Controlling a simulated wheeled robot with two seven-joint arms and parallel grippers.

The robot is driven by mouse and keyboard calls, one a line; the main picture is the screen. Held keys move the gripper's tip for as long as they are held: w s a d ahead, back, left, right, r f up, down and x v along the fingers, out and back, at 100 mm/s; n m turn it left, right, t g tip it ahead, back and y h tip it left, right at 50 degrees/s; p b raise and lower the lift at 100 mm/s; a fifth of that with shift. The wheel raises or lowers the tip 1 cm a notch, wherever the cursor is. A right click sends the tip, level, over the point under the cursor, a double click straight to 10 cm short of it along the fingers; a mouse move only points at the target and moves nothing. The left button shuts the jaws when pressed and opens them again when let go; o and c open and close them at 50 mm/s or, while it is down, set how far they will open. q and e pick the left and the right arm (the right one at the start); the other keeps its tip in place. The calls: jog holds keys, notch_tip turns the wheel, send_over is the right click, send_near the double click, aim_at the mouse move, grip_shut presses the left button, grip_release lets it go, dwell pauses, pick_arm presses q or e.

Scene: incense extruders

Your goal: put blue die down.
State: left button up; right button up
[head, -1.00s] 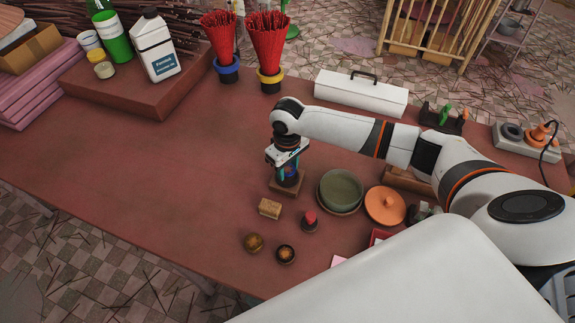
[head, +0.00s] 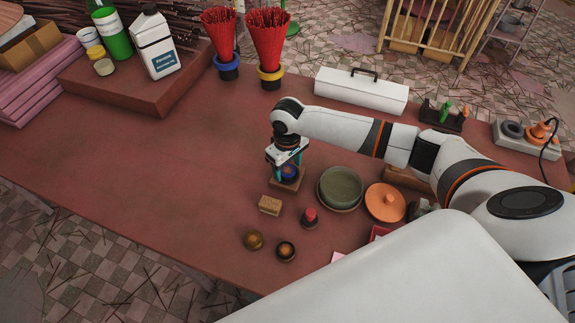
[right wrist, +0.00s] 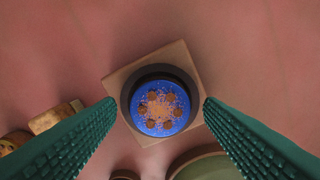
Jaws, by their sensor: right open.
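The blue die (right wrist: 160,108) is a round blue disc with several brown holes in its face. It sits on a dark round seat on a square wooden block (right wrist: 187,62), and it also shows in the head view (head: 289,171) on the same block (head: 288,185). My right gripper (head: 287,168) points straight down over it. In the right wrist view my right gripper's green ribbed fingers (right wrist: 158,103) are spread on either side of the die, with the die between them and a gap showing. My left gripper is not in view.
A green bowl (head: 341,186) stands just right of the block. An orange lid (head: 385,203), a small wooden block (head: 270,205), a red-topped stamp (head: 310,217) and two round knobs (head: 254,240) are nearby. The table (head: 150,170) is clear to the left.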

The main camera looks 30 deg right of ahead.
aim_at(287, 171)
notch_tip(287, 171, up, 13)
jog(key=b, duration=0.1)
dwell(0.3)
dwell(0.4)
